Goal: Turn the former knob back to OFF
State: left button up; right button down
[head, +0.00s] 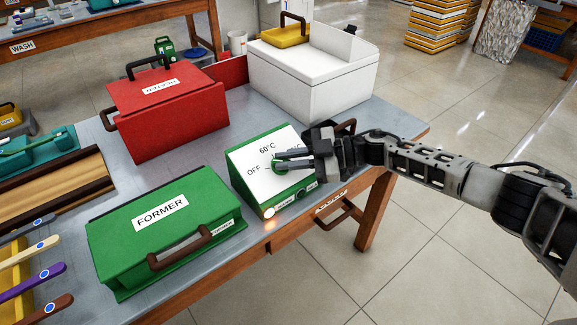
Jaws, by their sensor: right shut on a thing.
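The green control box (238,172) with a sloped white dial face stands on the table, right of the green former box (160,214). The dial face (247,152) shows the words OFF at its left and 60°C at its top. My right gripper (283,163) reaches in from the right and is shut on the green knob (280,166) on that face. The fingers hide much of the knob, so its exact pointing is hard to tell. A small lamp (268,212) glows orange on the box's front. My left gripper is not in view.
A red box (172,115) stands behind the former box, and a white box (305,85) stands at the back right. Brown handles stick out from the former box's front and the table's edge. Coloured strips (30,272) lie at the left.

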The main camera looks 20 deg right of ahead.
jog(key=shift+w+n+g+b, duration=0.1)
jog(key=shift+n+g+b, duration=0.55)
jog(key=shift+n+g, duration=0.35)
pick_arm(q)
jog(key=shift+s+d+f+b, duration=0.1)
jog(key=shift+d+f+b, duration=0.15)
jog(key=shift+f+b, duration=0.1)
pick_arm(e)
jog(key=shift+n+g, duration=0.4)
jog(key=shift+r, duration=0.1)
jog(key=c, duration=1.5)
grip_release()
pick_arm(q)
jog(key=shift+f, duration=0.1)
pick_arm(e)
jog(key=shift+o, duration=0.2)
